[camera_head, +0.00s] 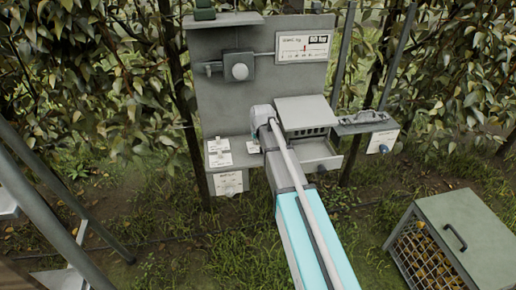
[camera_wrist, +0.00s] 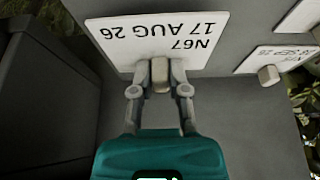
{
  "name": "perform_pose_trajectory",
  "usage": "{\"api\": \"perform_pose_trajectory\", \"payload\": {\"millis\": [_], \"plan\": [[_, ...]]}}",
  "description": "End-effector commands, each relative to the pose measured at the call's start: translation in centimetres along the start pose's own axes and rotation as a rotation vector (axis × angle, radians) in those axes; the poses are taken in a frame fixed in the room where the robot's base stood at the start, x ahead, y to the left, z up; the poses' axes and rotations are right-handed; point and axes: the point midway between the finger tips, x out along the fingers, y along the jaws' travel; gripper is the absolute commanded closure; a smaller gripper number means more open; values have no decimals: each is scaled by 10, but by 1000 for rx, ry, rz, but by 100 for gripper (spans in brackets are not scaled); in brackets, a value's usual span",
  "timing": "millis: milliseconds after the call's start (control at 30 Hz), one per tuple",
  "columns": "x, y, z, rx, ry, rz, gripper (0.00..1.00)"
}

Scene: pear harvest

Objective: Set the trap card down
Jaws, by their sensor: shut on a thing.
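The trap card (camera_wrist: 165,38) is white with upside-down black print, "N67 17 AUG 26", in the wrist view. A small pale block (camera_wrist: 160,70) stands at its near edge. My gripper (camera_wrist: 160,82) is shut on this block, one finger on each side. The card is over a grey surface; I cannot tell whether it touches it. In the head view my gripper (camera_head: 254,147) is at the grey station's ledge, largely hidden by my arm.
More white cards (camera_head: 219,145) lie on the ledge's left; one card with its block (camera_wrist: 280,58) shows at the right of the wrist view. A grey box with an open tray (camera_head: 318,154) stands right of my arm. A crate (camera_head: 470,225) stands lower right.

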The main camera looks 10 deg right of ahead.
Motion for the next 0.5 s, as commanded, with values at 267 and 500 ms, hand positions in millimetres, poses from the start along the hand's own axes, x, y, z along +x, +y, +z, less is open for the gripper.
{"api": "perform_pose_trajectory", "payload": {"millis": [267,500], "plan": [[22,0,10,0,0,0,97],[23,0,10,0,0,0,97]]}}
